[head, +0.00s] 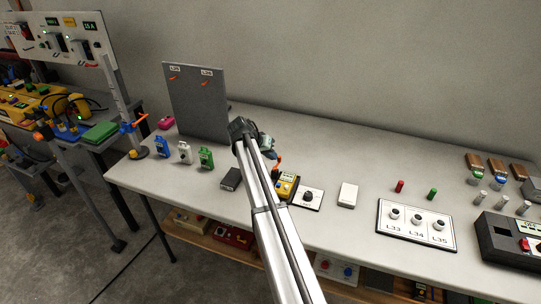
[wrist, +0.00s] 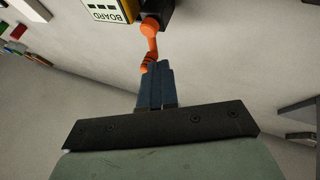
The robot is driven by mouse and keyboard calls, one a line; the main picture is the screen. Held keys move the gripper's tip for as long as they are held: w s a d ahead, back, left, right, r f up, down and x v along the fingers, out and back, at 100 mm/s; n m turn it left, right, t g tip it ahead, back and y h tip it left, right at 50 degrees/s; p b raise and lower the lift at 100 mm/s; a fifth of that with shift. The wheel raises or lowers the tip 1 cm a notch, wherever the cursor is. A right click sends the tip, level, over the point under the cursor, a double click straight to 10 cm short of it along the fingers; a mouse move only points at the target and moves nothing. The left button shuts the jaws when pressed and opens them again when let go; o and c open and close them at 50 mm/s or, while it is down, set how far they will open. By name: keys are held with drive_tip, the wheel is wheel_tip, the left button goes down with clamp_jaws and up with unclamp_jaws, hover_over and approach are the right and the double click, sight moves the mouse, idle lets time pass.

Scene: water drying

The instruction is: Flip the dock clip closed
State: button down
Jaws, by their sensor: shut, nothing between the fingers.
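The dock clip is an orange lever (wrist: 151,40) with rounded ends, joined at one end to a dark dock block (wrist: 181,14) beside a yellow device (wrist: 112,10) marked "BOARD". In the head view the clip (head: 279,158) stands up behind the yellow device (head: 286,185). My gripper (wrist: 154,70) is shut and empty, its blue-grey fingers together. Their tips are right at the clip's free end in the wrist view; I cannot tell if they touch it. In the head view my arm hides part of the dock and most of my gripper (head: 266,146).
A black knob on a white plate (head: 307,197) and a white block (head: 348,195) are just right of the dock. A dark box (head: 230,179) and blue, white and green padlock-like items stand left, before a grey panel (head: 194,100). The table behind the dock is clear.

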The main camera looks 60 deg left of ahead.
drive_tip(key=shift+w+a+m+h, duration=0.15)
drive_tip(key=shift+w+m+h, duration=0.2)
drive_tip(key=shift+m+h, duration=0.55)
drive_tip(key=shift+w+m, duration=0.1)
drive_tip(key=shift+m, duration=0.4)
drive_tip(key=shift+w+d, duration=1.15)
drive_tip(key=shift+d, duration=0.25)
drive_tip(key=shift+s, duration=0.15)
drive_tip(key=shift+s+d, duration=0.15)
drive_tip(key=shift+s, duration=0.5)
idle(0.3)
